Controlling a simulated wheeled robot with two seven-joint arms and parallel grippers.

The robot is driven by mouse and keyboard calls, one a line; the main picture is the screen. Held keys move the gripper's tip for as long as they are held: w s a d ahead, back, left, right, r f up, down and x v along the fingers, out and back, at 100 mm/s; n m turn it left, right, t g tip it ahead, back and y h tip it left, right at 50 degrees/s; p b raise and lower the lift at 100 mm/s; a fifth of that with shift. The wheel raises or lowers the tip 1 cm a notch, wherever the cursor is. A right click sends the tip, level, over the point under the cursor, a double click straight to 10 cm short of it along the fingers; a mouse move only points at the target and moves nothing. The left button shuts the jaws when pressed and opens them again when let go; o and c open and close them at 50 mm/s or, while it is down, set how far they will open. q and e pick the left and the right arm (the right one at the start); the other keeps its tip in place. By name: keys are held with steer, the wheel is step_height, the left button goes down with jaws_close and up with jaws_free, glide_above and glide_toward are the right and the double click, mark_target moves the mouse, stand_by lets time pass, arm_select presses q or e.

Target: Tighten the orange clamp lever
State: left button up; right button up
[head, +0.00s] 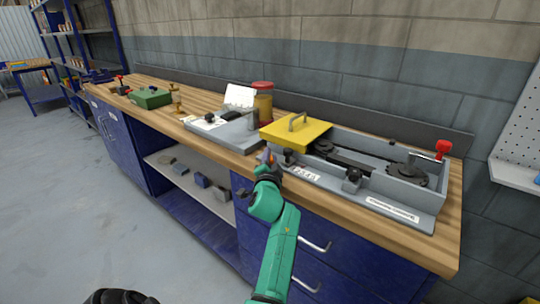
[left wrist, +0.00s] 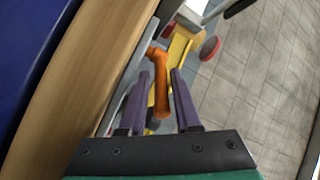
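The orange clamp lever (left wrist: 160,85) stands out in the left wrist view, between the two purple fingers of my left gripper (left wrist: 160,88). A narrow gap shows on each side of it, so the fingers look open around it and not closed on it. In the head view my teal left arm reaches up to the table's front edge, and its gripper (head: 268,159) is at the front left corner of the grey machine (head: 400,190). There the gripper mostly hides the lever. My right gripper is not in view.
The machine has a yellow cover (head: 295,133) with a handle, and a red-topped lever (head: 443,148) at its right end. A grey device (head: 225,131), a red-lidded jar (head: 263,101) and a green box (head: 150,97) stand further left on the wooden table (head: 425,246).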

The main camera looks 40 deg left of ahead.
arm_select(q)
steer(key=shift+s+d+r, duration=0.15)
jaws_close()
stand_by(0.4)
steer(key=shift+r, duration=0.1)
stand_by(0.6)
